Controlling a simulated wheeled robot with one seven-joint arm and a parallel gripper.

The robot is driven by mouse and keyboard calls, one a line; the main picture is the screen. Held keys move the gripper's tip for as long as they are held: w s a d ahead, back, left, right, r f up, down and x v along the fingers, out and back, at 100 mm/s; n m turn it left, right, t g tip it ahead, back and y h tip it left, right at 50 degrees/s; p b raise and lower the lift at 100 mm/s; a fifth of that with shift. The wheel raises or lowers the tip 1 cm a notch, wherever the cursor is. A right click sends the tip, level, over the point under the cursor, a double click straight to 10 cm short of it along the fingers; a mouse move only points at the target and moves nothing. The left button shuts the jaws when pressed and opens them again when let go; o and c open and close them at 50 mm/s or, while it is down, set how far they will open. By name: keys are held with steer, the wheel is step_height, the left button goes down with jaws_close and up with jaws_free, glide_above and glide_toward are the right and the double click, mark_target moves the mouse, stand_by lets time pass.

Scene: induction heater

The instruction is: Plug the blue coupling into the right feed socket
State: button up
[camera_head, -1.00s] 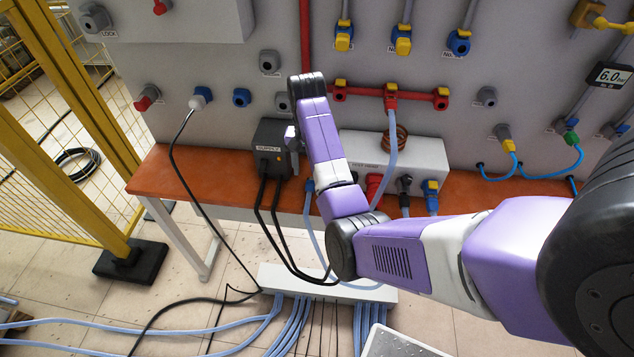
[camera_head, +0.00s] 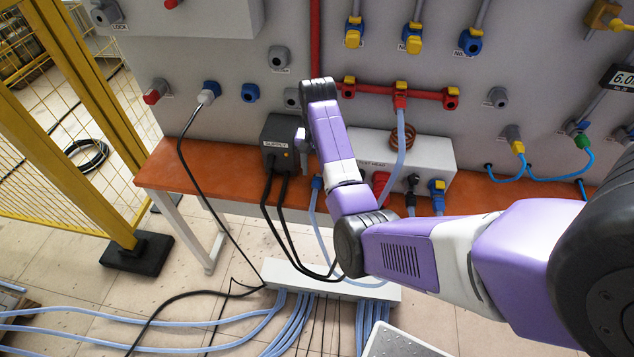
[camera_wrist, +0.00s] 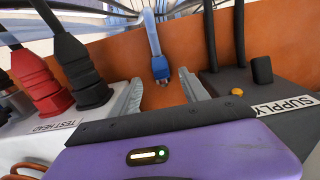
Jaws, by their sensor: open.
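The blue coupling (camera_wrist: 160,68) ends a light blue hose and shows between my gripper's fingers in the wrist view, in front of the orange bench. A visible gap lies on each side of it. My gripper (camera_wrist: 160,80) is open and empty. In the head view, the blue coupling (camera_head: 317,183) is at the bench front, between the supply box and the test head box, and my arm hides part of that area. The red manifold (camera_head: 425,94) on the wall has several red sockets, including a right one (camera_head: 451,98). I cannot read which socket is the right feed.
The dark supply box (camera_head: 280,135) stands left of my gripper with two black cables. The test head box (camera_head: 435,150) stands right with red, black and blue plugs. A yellow fence (camera_head: 85,130) bounds the left.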

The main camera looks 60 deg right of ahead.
mark_target(317, 179)
steer(key=shift+w+f+p, duration=0.1)
steer(key=shift+f+p, duration=0.4)
steer(key=shift+f, duration=2.05)
jaws_close()
